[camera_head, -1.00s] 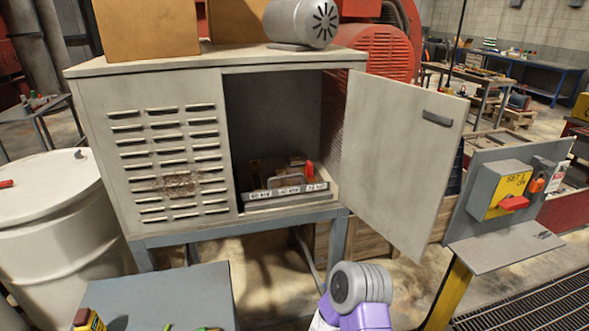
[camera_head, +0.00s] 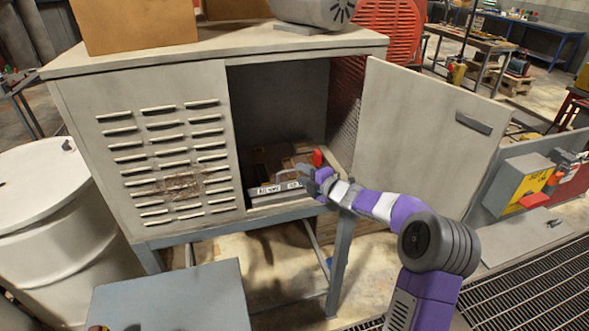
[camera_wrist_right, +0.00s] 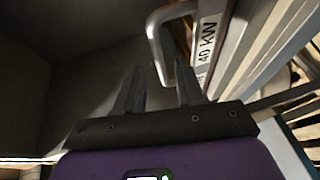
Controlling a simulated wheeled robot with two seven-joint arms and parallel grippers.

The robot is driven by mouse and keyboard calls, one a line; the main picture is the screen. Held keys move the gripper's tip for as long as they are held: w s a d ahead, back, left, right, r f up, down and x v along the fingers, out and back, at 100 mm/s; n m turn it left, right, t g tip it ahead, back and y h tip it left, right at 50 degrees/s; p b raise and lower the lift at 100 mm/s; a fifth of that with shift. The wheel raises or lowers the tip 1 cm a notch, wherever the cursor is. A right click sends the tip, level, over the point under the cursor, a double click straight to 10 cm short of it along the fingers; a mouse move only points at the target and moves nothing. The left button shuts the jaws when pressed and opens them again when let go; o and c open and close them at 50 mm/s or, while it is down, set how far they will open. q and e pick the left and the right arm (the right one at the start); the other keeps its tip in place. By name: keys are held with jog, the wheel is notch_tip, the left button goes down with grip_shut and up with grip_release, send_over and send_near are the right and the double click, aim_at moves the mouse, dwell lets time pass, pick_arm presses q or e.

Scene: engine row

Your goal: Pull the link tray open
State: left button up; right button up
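The link tray (camera_head: 262,196) sits low inside the open cabinet, its front strip carrying white labels. One label, reading 40 KW, shows beside the tray's grey bent handle (camera_wrist_right: 154,42) in the right wrist view. My right gripper (camera_head: 308,174) is at the right end of the tray front and hides part of it. In the wrist view its two fingers (camera_wrist_right: 158,68) stand apart, with the handle's lower end between them in the picture. I cannot tell whether they touch it. My left gripper is not in view.
The cabinet door (camera_head: 425,135) stands swung open to the right, close behind my right arm. A red upright object (camera_head: 317,158) stands in the cabinet by the gripper. A grey-blue table (camera_head: 170,295) is at front left, beside a white drum (camera_head: 50,220).

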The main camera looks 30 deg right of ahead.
aim_at(297, 171)
jog(key=shift+x, duration=2.15)
grip_shut()
